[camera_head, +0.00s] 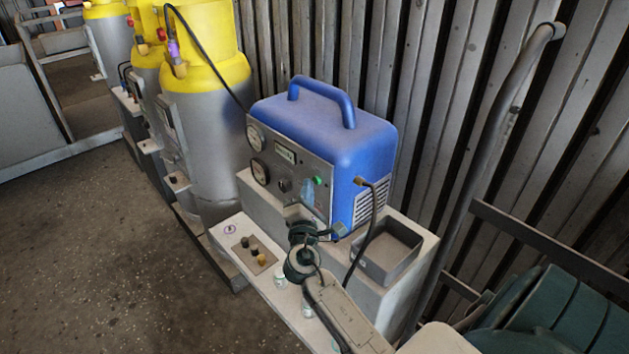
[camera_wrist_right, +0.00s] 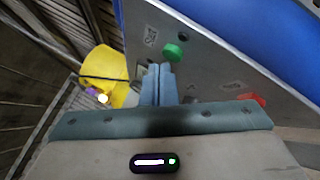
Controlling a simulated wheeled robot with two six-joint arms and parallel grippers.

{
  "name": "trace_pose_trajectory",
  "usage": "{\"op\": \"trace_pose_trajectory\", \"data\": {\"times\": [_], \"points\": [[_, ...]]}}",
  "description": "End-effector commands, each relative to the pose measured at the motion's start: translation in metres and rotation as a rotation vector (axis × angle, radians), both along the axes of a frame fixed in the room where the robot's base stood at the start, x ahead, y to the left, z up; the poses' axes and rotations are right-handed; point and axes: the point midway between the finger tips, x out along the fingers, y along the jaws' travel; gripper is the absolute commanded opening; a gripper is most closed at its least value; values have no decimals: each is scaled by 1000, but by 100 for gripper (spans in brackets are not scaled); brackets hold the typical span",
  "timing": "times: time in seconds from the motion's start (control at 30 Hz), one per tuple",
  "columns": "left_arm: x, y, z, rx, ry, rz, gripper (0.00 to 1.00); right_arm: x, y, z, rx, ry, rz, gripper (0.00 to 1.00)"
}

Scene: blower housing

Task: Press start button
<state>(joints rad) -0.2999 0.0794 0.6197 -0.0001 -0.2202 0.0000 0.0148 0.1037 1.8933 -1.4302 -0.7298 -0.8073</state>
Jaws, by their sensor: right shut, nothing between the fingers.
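The green start button (camera_head: 318,181) sits on the grey front panel of the blue blower unit (camera_head: 330,120). It also shows in the right wrist view (camera_wrist_right: 174,51), just above the fingertips. My right gripper (camera_head: 307,188) is shut and empty, with its bluish fingers together and pointing at the panel just below the green button. In the wrist view the fingertips (camera_wrist_right: 159,68) lie very close to the button; I cannot tell whether they touch it. A red control (camera_wrist_right: 252,98) is on the panel to the right. My left gripper is not in view.
Yellow-topped grey cylinders (camera_head: 203,110) stand left of the unit. A black hose (camera_head: 373,235) hangs at its right side, by an open grey tray (camera_head: 388,253). A small plate with knobs (camera_head: 253,254) lies on the ledge. A corrugated wall is behind.

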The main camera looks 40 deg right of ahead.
Motion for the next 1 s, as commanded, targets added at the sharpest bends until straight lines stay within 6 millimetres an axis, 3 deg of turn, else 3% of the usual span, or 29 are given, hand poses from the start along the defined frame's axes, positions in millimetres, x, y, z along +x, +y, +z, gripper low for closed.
{"op": "trace_pose_trajectory", "data": {"times": [0.67,1.0], "points": [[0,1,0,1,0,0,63,1,-8,0,-1,0,0,0],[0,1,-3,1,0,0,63,0,1,-1,2,-1,0,0]]}}
